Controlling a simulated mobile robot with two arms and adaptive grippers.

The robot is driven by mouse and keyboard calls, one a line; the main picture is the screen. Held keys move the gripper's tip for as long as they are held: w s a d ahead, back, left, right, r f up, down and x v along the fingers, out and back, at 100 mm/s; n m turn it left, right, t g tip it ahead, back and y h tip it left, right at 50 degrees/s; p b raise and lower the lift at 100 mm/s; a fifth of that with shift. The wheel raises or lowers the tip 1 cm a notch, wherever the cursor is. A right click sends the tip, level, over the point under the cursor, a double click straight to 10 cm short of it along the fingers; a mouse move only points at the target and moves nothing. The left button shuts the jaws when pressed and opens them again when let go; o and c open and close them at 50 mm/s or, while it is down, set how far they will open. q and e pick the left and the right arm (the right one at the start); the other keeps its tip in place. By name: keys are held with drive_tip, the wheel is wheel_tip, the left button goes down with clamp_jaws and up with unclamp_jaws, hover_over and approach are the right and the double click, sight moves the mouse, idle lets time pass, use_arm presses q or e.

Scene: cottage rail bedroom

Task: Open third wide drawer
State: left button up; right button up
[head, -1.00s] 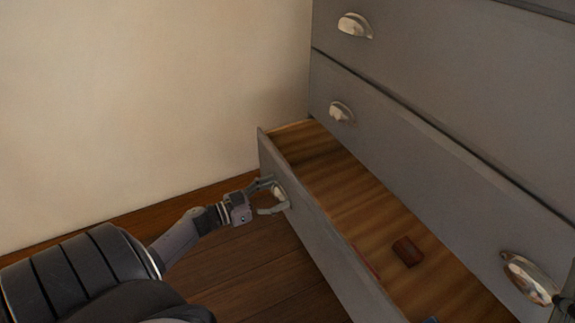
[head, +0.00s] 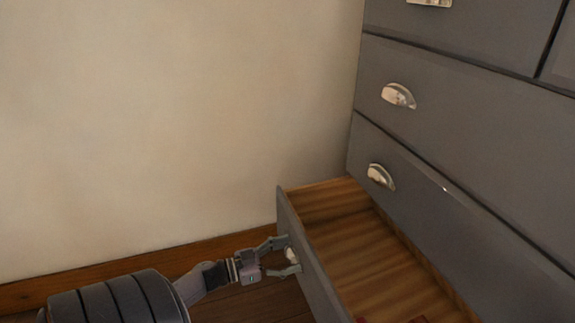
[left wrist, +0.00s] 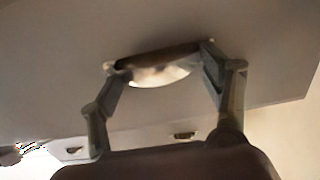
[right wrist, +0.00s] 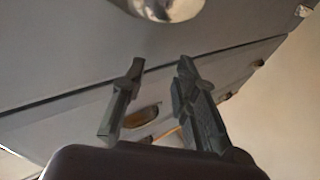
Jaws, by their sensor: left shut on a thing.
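The third wide drawer (head: 318,265), grey with a wooden inside, stands partly open at the bottom of the head view. My left gripper (head: 289,256) is shut on its metal cup handle, at the drawer front's outer side. The left wrist view shows the handle (left wrist: 160,70) between the two fingers of my left gripper (left wrist: 160,57). My right gripper (right wrist: 160,65) shows only in the right wrist view, with fingers apart and nothing between them. A handle (right wrist: 170,8) lies beyond its fingertips, apart from them.
Two closed wide drawers (head: 460,110) (head: 440,215) sit above the open one, with a split row of drawers above them. A red thing (head: 405,320) lies in the open drawer, cut off by the frame. A bare wall (head: 170,120) stands to the left.

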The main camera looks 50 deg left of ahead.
use_arm(q)
drive_tip(key=o, duration=1.5)
drive_tip(key=shift+c, duration=0.2)
drive_tip(key=v, duration=1.2)
drive_tip(key=shift+a+f, duration=0.1)
